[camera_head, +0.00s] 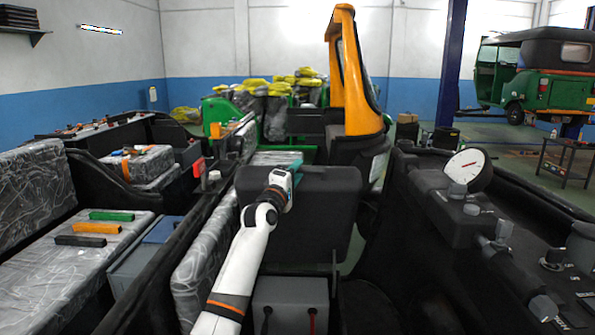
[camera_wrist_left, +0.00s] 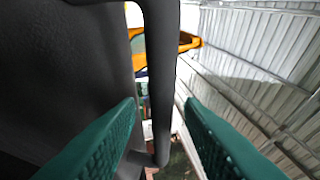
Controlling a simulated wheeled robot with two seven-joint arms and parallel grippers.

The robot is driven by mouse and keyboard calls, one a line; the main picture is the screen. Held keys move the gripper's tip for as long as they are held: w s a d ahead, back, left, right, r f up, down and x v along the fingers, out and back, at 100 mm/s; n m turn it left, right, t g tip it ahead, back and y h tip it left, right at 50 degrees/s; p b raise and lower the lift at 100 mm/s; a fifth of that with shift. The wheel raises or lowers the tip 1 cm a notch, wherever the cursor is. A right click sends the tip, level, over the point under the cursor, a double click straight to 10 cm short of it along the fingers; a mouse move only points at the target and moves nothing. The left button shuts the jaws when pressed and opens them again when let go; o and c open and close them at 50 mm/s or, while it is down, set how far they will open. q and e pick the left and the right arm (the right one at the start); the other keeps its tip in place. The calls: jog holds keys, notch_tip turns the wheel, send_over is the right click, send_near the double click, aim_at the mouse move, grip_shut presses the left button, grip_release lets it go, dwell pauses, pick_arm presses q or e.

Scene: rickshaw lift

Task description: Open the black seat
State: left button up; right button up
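The black seat (camera_head: 325,215) stands as a broad dark padded panel in the middle of the head view. My left gripper (camera_head: 291,168) is at its upper left edge, and the white arm hides part of the seat's left side. In the left wrist view, a large black surface (camera_wrist_left: 65,75), apparently the seat, fills the left. A curved black bar (camera_wrist_left: 163,75) beside it runs down between the two teal fingers of my left gripper (camera_wrist_left: 163,102). The fingers are apart, with gaps on both sides of the bar. My right gripper is not in view.
Wrapped seats (camera_head: 62,268) with coloured blocks lie at the left. A grey box (camera_head: 290,300) with cables sits in front of the seat. An orange frame (camera_head: 358,75) rises behind.

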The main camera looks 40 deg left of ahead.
pick_arm(q)
jog(key=shift+w+a+r, duration=0.15)
jog(key=shift+w+a, duration=0.05)
jog(key=shift+w, duration=0.3)
grip_shut()
jog(key=shift+d, duration=0.1)
